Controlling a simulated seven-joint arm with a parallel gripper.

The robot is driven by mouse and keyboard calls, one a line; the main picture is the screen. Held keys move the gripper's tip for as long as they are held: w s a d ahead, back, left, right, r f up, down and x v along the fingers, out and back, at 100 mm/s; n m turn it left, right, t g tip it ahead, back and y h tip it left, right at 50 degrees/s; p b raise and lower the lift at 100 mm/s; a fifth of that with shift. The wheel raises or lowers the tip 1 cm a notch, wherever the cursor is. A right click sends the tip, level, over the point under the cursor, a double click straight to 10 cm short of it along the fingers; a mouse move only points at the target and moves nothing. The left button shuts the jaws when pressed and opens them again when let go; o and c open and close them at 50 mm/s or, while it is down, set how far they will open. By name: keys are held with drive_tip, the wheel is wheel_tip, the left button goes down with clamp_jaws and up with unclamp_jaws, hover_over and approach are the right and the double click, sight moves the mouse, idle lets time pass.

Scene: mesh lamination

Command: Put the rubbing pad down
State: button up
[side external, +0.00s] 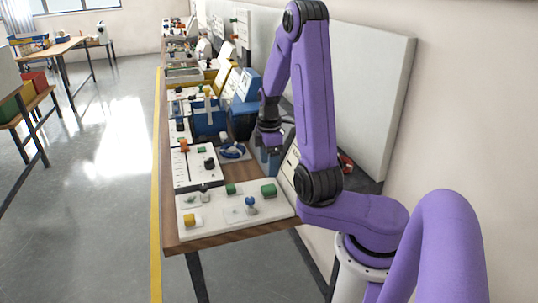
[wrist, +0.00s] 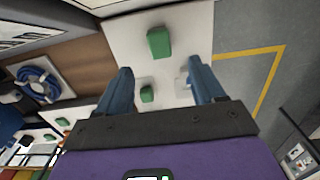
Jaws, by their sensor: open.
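I cannot tell for sure which piece is the rubbing pad. A white board (side external: 220,217) lies at the near end of the bench. On it sit a larger green block (side external: 268,190), a smaller green block (side external: 230,189), a yellow block (side external: 189,220) and a blue knobbed piece (side external: 250,205). My gripper (side external: 270,163) is over the bench beyond the board. In the wrist view my gripper (wrist: 160,78) has its blue fingers wide apart, with nothing held between them.
A blue coil (side external: 231,151) lies on the bench left of my gripper. A white panel with an orange knob (side external: 184,146) and blue bins (side external: 208,118) stand farther along. A grey upright panel (side external: 365,85) stands behind my arm. The floor (side external: 110,200) left of the bench is clear.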

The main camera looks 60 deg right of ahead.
drive_tip(key=w+a+r+n, duration=0.1)
drive_tip(key=a+r, duration=0.2)
drive_tip(key=a, duration=0.4)
drive_tip(key=w+a+r+n, duration=0.1)
drive_tip(key=a+r, duration=0.1)
drive_tip(key=a, duration=0.5)
drive_tip(key=s+a+r, duration=0.1)
drive_tip(key=s+a, duration=0.3)
drive_tip(key=s, duration=0.5)
drive_tip(key=s+a+r+n, duration=0.1)
drive_tip(key=s+a, duration=0.3)
drive_tip(key=s, duration=0.6)
drive_tip(key=shift+a+n, duration=0.15)
drive_tip(key=shift+n, duration=0.15)
drive_tip(key=shift+w+r, duration=0.1)
